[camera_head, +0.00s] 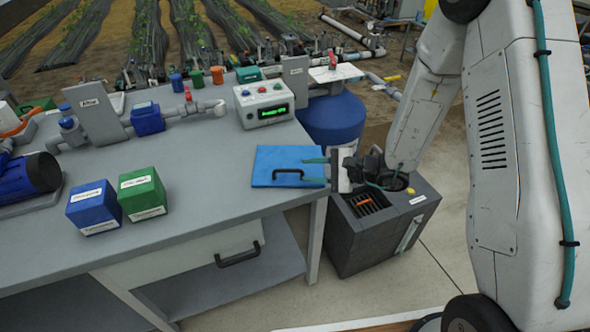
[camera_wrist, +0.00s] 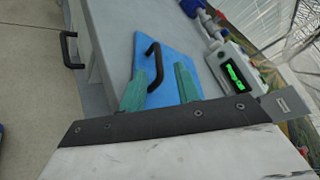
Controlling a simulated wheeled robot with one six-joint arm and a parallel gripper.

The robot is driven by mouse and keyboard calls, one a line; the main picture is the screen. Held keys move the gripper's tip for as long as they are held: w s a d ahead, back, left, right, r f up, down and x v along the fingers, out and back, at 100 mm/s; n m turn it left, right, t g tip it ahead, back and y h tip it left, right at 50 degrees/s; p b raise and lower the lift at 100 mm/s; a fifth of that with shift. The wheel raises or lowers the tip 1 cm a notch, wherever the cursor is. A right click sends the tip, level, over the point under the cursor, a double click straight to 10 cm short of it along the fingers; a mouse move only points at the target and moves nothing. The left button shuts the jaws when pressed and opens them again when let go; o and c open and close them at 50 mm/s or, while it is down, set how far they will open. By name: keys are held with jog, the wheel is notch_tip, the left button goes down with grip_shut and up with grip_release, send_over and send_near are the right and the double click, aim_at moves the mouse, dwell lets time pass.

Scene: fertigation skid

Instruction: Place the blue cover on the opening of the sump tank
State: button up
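The blue cover (camera_head: 264,163) lies flat on the grey bench near its right end, with a black handle (camera_head: 288,174) on top. My gripper (camera_head: 306,171) has teal fingers spread apart at the cover's right side, pointing left toward the handle. In the wrist view the cover (camera_wrist: 180,52) lies beyond the fingertips (camera_wrist: 160,70), and the handle (camera_wrist: 152,60) shows near them, with nothing visibly gripped. The dark grey box that looks like the sump tank (camera_head: 365,245) stands on the floor right of the bench. Its opening (camera_head: 366,203) is uncovered, with slats and something orange inside; my arm partly hides its top.
A control box (camera_head: 264,104) with a green display stands behind the cover on the bench. Blue (camera_head: 94,207) and green (camera_head: 142,194) boxes sit to the left. A blue drum (camera_head: 333,120) stands behind the tank. The bench between cover and boxes is clear.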

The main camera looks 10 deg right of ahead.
jog(key=shift+v, duration=2.4)
jog(key=s+a+r+n+g+h, duration=0.2)
jog(key=s+r+n+g, duration=0.6)
jog(key=s+r, duration=0.6)
jog(key=s+d+r+n+h, duration=0.4)
jog(key=s+d+r+h, duration=0.1)
jog(key=s, duration=0.3)
jog(key=shift+s+r+h, duration=0.3)
jog(key=shift+r+h, duration=0.3)
jog(key=shift+o, duration=0.2)
jog(key=s+d+r+t+h, duration=0.3)
jog(key=s+d+h, duration=0.2)
jog(key=d, duration=0.3)
jog(key=shift+s+r+n+t+h, duration=0.15)
jog(key=shift+r+n+t+h, duration=0.15)
jog(key=shift+n, duration=0.1)
